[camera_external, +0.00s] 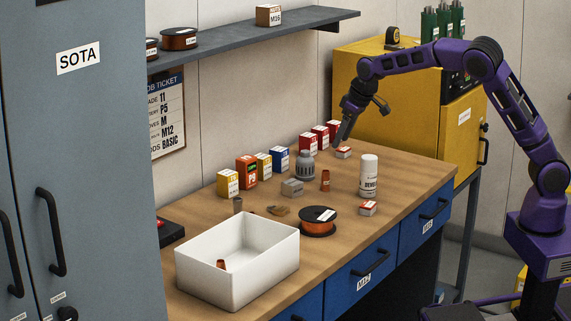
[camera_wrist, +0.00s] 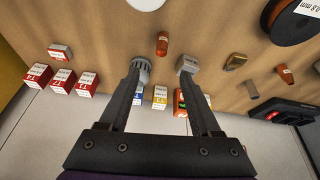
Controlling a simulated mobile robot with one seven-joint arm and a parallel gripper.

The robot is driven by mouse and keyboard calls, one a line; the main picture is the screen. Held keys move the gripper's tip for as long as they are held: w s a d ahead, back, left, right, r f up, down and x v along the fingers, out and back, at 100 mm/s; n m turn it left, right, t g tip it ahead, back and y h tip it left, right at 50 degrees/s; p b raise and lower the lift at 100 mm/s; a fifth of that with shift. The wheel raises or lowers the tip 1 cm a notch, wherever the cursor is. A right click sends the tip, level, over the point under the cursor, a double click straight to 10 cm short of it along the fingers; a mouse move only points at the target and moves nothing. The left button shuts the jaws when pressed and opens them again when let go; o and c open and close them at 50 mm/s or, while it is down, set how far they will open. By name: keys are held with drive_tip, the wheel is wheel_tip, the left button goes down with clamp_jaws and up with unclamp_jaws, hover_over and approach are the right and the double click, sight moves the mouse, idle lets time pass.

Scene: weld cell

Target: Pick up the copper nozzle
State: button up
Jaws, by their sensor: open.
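A small copper nozzle (camera_external: 325,180) stands on the wooden bench, between a grey block (camera_external: 292,187) and a white spray can (camera_external: 369,175). The nozzle also shows in the wrist view (camera_wrist: 162,43), beyond and roughly between my fingertips. Another copper piece (camera_external: 221,264) sits inside the white bin, and a labelled copper-coloured piece (camera_wrist: 284,74) lies at the right of the wrist view. My gripper (camera_external: 341,138) is open and empty above the back of the bench, apart from the nozzle; its fingers (camera_wrist: 160,72) point toward the bench in the wrist view.
A grey ribbed part (camera_external: 305,165) stands behind the nozzle, with several coloured boxes (camera_external: 280,158) along the wall. A wire spool (camera_external: 318,222), a brass piece (camera_external: 278,210) and the white bin (camera_external: 270,268) are nearer the front. A shelf (camera_external: 240,36) overhangs the bench.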

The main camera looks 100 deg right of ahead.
sight(327, 171)
drive_tip(key=x, duration=0.8)
drive_tip(key=shift+w+d+f, duration=0.1)
drive_tip(key=shift+w+f, duration=0.1)
drive_tip(key=shift+f, duration=0.05)
drive_tip(key=shift+x, duration=2.6)
clamp_jaws()
